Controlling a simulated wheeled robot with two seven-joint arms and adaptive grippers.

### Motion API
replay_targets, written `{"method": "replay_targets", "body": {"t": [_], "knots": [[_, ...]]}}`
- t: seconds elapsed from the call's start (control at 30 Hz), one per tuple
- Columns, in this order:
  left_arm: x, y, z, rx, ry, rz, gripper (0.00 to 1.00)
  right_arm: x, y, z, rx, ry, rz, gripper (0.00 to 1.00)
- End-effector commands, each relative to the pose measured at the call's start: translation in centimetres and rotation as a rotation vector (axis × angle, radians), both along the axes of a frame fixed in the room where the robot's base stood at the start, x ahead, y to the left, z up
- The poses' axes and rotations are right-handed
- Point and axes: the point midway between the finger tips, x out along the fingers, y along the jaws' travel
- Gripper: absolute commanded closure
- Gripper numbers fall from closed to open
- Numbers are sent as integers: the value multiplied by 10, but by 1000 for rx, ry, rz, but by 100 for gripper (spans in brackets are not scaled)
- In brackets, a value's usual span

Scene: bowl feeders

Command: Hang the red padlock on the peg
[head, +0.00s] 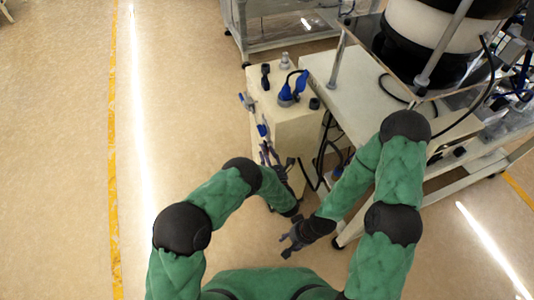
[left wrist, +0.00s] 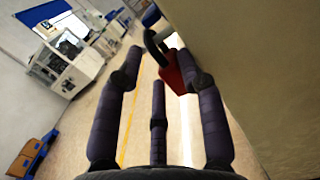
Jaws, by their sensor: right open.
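A red padlock (left wrist: 173,75) with a dark shackle shows in the left wrist view, beside the beige cabinet side (left wrist: 240,60). It lies by the tip of the right-hand finger of my left gripper (left wrist: 160,64). That gripper's fingers are spread wide apart, and I see none closed on the padlock. In the head view my left gripper (head: 270,155) is at the left side of the beige cabinet (head: 290,135), and the padlock cannot be made out there. Small dark and blue fittings (head: 247,101) stick out from that side; which is the peg I cannot tell. My right gripper (head: 288,240) is open and empty, low over the floor.
A blue-and-black item (head: 292,88) and small dark parts (head: 265,76) stand on the cabinet top. A white table (head: 345,75) with a bowl feeder (head: 430,40) is close on the right. Dark cables hang between them. The floor at left is free.

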Motion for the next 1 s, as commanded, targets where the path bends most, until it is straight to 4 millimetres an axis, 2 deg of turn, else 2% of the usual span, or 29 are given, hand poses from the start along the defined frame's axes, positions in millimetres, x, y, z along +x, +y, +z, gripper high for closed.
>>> {"method": "replay_targets", "body": {"t": [0.73,0.87,1.0], "knots": [[0,-1,1,0,2,-5,44,0,0,0,0,0,0,56],[1,-1,12,-2,-1,-4,44,0,0,0,0,0,0,56],[2,-1,34,-4,-6,-4,44,0,0,0,0,0,0,56]]}}
